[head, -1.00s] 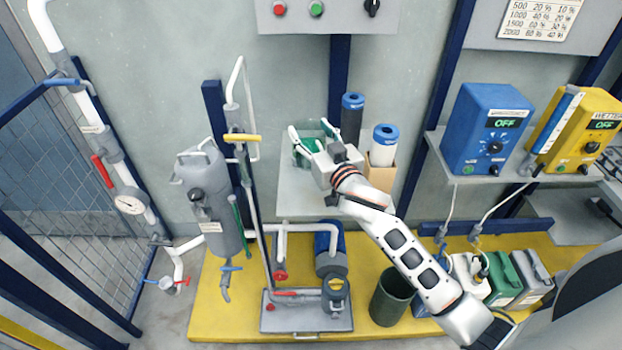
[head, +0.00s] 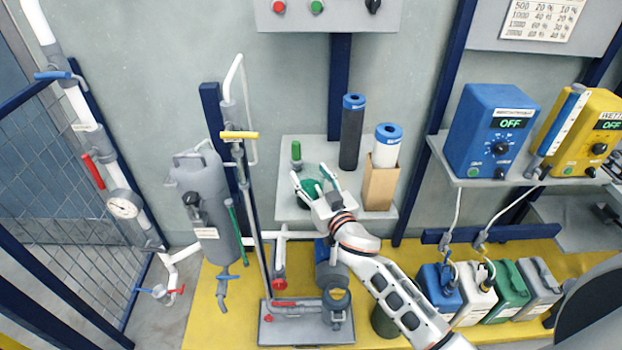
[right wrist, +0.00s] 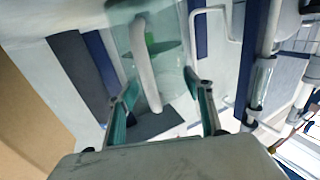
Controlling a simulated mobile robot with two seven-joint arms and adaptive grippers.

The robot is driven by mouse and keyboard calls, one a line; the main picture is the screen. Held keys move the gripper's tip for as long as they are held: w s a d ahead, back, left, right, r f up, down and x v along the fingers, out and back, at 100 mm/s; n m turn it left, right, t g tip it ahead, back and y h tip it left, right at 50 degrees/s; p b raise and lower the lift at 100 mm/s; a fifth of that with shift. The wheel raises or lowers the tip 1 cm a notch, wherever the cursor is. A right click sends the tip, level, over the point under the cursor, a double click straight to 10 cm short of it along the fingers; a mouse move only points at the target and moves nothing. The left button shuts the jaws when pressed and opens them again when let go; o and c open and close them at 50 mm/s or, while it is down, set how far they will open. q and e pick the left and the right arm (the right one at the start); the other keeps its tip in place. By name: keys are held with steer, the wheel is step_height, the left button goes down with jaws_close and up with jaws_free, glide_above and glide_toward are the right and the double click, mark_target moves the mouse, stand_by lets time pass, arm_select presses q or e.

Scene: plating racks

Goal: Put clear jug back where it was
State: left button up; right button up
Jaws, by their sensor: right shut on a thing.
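My right gripper (head: 312,182) is over the front part of the grey wall shelf (head: 289,168), with its fingers pointing away from me. In the right wrist view its two fingers (right wrist: 160,97) are on either side of the clear jug (right wrist: 172,65), shut on it. The jug is see-through with a pale upright handle, and something green shows through it. In the head view the jug is hard to make out against a dark green thing (head: 309,198) at the fingers. I cannot tell whether the jug touches the shelf. My left gripper is not in view.
A grey tank (head: 207,198) and pipes are left. Several canisters stand lower right.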

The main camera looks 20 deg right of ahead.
steer(key=o, duration=1.1)
steer(key=shift+f, duration=0.15)
steer(key=o, duration=0.4)
steer(key=shift+r, duration=0.35)
steer(key=s+d, duration=0.1)
steer(key=s, duration=1.1)
steer(key=s+f+n+g, duration=0.1)
steer(key=s+f+g, duration=0.1)
steer(key=s+f, duration=0.4)
steer(key=s+f+n+g, duration=0.1)
steer(key=s+f+g, duration=0.1)
steer(key=s+f, duration=0.5)
steer(key=s+f+n+g+y, duration=0.1)
steer(key=s+f+g, duration=0.2)
steer(key=s+f, duration=0.4)
steer(key=shift+s+a+f, duration=0.1)
steer(key=shift+a+f, duration=0.1)
steer(key=shift+f, duration=0.35)
steer(key=shift+s+a+f, duration=0.1)
steer(key=shift+a+f, duration=0.1)
steer(key=shift+f, duration=0.35)
